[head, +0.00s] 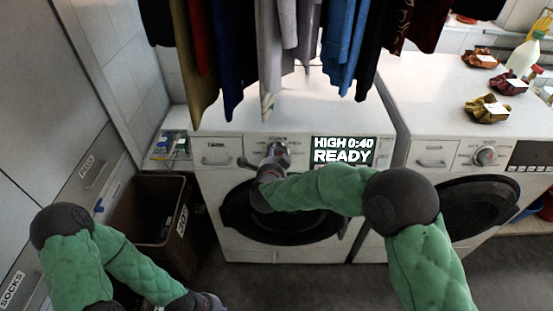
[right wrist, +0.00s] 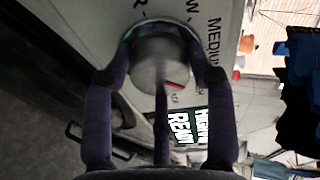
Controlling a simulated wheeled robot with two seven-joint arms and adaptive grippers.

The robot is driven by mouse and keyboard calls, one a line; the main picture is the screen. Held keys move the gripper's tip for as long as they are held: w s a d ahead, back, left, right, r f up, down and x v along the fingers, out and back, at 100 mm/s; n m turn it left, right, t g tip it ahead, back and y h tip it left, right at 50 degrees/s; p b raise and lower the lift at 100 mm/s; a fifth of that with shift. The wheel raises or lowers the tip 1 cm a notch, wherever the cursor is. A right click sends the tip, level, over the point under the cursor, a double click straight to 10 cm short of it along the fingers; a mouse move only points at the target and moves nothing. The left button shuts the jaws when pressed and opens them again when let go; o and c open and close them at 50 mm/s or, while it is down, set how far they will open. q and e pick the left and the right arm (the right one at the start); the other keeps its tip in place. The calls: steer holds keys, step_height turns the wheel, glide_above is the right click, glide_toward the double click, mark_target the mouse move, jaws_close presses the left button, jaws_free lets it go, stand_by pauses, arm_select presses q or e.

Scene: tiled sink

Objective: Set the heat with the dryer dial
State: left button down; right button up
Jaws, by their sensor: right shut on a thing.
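The dryer (head: 240,240) is the left white machine with a round dark door. Its display (head: 343,150) reads "HIGH 0:40 READY"; it also shows sideways in the right wrist view (right wrist: 189,126). My right gripper (head: 274,158) is at the dial on the front panel and mostly covers it in the head view. In the right wrist view, the round grey dial (right wrist: 158,62) sits between the fingers of the right gripper (right wrist: 160,75). Its red mark points toward the display side. "MEDIUM" is readable beside it. My left gripper (head: 208,303) is low at the bottom edge, partly cut off; its fingers are unclear.
Clothes (head: 290,50) hang above and in front of the dryer top. A second machine (head: 430,150) with its own dial (head: 486,156) stands at right, with scrunchies (head: 487,110) and a spray bottle (head: 524,55) on top. A brown bin (head: 150,215) stands left of the dryer.

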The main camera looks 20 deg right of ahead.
steer(key=shift+s+a+f+m, duration=0.1)
steer(key=shift+f+m, duration=0.05)
steer(key=shift+m, duration=0.35)
steer(key=o, duration=1.1)
steer(key=shift+o, duration=0.3)
steer(key=v, duration=1.2)
steer(key=shift+r, duration=0.2)
steer(key=shift+f, duration=0.1)
